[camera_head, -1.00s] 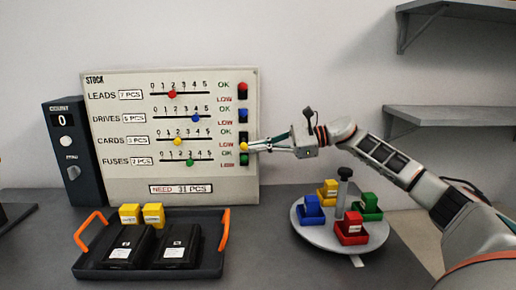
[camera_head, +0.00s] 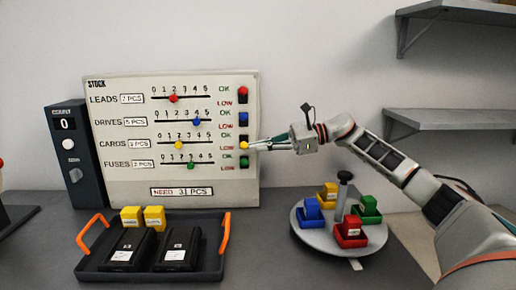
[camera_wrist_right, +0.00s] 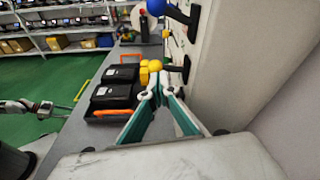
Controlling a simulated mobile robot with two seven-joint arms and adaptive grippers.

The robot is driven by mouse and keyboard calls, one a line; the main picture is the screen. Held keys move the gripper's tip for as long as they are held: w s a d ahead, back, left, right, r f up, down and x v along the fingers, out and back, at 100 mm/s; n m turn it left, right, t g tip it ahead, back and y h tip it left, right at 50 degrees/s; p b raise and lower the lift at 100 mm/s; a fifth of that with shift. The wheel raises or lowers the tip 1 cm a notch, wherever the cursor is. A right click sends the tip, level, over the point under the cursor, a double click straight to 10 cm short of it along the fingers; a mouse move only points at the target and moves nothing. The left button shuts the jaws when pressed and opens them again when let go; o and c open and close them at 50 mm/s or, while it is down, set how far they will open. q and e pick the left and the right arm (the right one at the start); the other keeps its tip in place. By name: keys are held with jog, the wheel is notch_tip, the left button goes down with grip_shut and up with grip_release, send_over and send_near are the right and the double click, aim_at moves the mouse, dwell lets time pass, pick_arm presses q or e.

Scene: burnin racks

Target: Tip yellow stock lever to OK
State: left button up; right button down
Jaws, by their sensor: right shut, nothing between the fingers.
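The yellow stock lever (camera_head: 243,146) is a round yellow knob in the CARDS row of the cream stock panel (camera_head: 130,185). It sits between the OK and LOW marks; its exact tilt is hard to tell. My right gripper (camera_head: 250,147) comes from the right, its fingers shut and empty, with the tips at the knob. Whether they touch it is unclear. In the right wrist view the yellow knob (camera_wrist_right: 155,65) appears just beyond the fingertips (camera_wrist_right: 154,84). What looks like my left gripper (camera_wrist_right: 72,98) is small at the left there; its opening is unclear.
Red (camera_head: 244,90), blue (camera_head: 243,117) and green (camera_head: 244,163) levers share the panel's right column. A black tray (camera_head: 150,272) with orange handles stands front left. A round turntable (camera_head: 325,242) with coloured bins stands below my right arm. A dark counter box (camera_head: 75,150) is left.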

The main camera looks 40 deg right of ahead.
jog(key=shift+r, duration=0.35)
dwell(2.4)
